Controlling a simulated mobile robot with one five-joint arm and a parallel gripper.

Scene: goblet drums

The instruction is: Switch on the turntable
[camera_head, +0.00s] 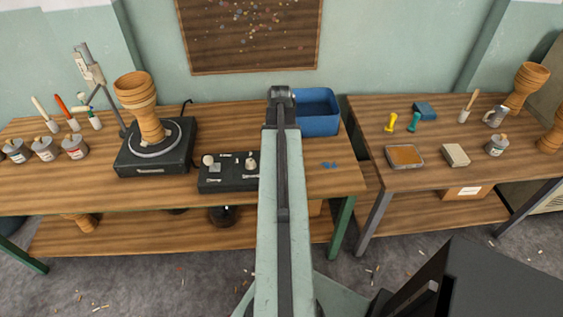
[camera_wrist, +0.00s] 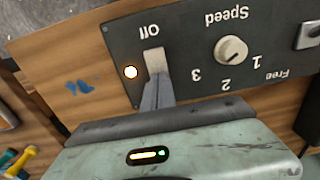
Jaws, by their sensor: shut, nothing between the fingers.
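The turntable (camera_head: 125,161) is a dark box with a round plate on the left bench, and a wooden goblet drum (camera_head: 136,92) stands on it. A black control box (camera_head: 220,184) sits to its right, its right end hidden by my arm. In the wrist view the control panel (camera_wrist: 195,22) appears upside down, with "Off" and "Speed" labels. A pale switch lever (camera_wrist: 154,60) is by "Off", next to a small bright lamp (camera_wrist: 130,72) with an orange rim. My gripper (camera_wrist: 156,84) is shut and empty, its tips right at the lever; contact cannot be told.
A round speed knob (camera_wrist: 231,49) is on the panel beside the switch. A blue bin (camera_head: 318,122) stands behind my arm. Paint cans and brushes are at the bench's left. A second bench (camera_head: 370,179) on the right holds more tools and drums.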

